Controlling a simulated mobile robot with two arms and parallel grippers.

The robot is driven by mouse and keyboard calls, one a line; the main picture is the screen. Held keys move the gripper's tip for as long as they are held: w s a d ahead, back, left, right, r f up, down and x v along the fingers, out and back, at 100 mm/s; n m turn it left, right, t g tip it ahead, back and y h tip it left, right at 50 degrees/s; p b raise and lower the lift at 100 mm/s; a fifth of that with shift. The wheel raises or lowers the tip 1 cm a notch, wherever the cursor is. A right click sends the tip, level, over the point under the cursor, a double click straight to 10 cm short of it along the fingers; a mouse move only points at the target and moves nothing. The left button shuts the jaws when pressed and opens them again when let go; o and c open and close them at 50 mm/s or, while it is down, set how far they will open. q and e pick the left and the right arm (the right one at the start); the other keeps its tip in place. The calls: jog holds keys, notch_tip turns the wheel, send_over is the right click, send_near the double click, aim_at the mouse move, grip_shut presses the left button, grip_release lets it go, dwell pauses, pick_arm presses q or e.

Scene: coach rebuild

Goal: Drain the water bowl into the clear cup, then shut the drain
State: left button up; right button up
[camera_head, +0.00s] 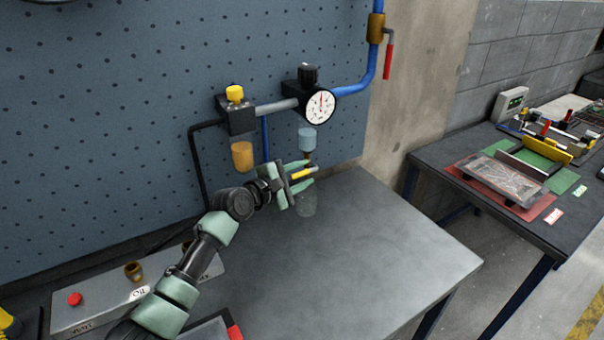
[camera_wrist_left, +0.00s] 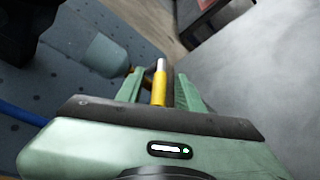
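The water bowl (camera_head: 307,138) is a pale blue translucent cup hanging below the gauge; it also shows in the left wrist view (camera_wrist_left: 107,56). Below it is the drain, with a yellow lever (camera_head: 303,173) that also shows in the left wrist view (camera_wrist_left: 159,88). My left gripper (camera_head: 301,177) is at the lever. Its fingers (camera_wrist_left: 160,90) stand either side of the lever, with a visible gap, so it looks open around it. The clear cup (camera_head: 306,205) stands on the table below the drain, partly hidden by my gripper. Its water level cannot be told. My right gripper is not in view.
An amber bowl (camera_head: 242,156) hangs to the left under a yellow-knobbed block (camera_head: 236,112). A gauge (camera_head: 320,106) is above the water bowl. A red-handled valve (camera_head: 389,58) is on the blue pipe. The grey table top (camera_head: 370,255) is clear to the right.

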pick_arm(q)
grip_shut()
dwell(1.4)
